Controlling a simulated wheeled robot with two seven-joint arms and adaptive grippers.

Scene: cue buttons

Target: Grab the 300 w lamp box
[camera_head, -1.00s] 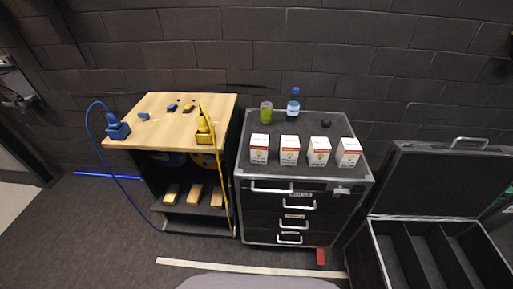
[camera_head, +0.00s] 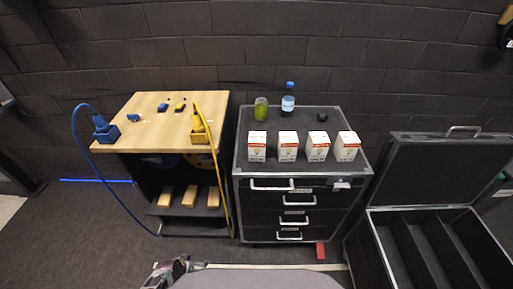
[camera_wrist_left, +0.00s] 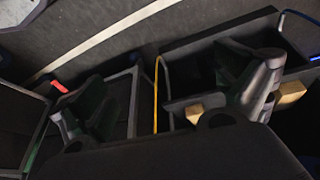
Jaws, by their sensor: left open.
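Several white lamp boxes with red-orange bands stand upright in a row on the black drawer case (camera_head: 240,160): the leftmost box (camera_head: 257,146), the second box (camera_head: 288,146), the third box (camera_head: 318,147) and the rightmost box (camera_head: 347,147). Their wattage print is too small to read. My left gripper (camera_head: 168,273) shows at the bottom edge of the head view, low and well in front of the case, apart from the boxes. In the left wrist view its two fingers (camera_wrist_left: 168,105) are spread with nothing between them. My right gripper is not seen.
Behind the boxes stand a green jar (camera_head: 261,108), a blue-capped bottle (camera_head: 288,100) and a small dark object (camera_head: 322,117). A wooden-topped cart (camera_head: 150,132) with blue and yellow cables stands left. An open flight case (camera_head: 440,185) stands right.

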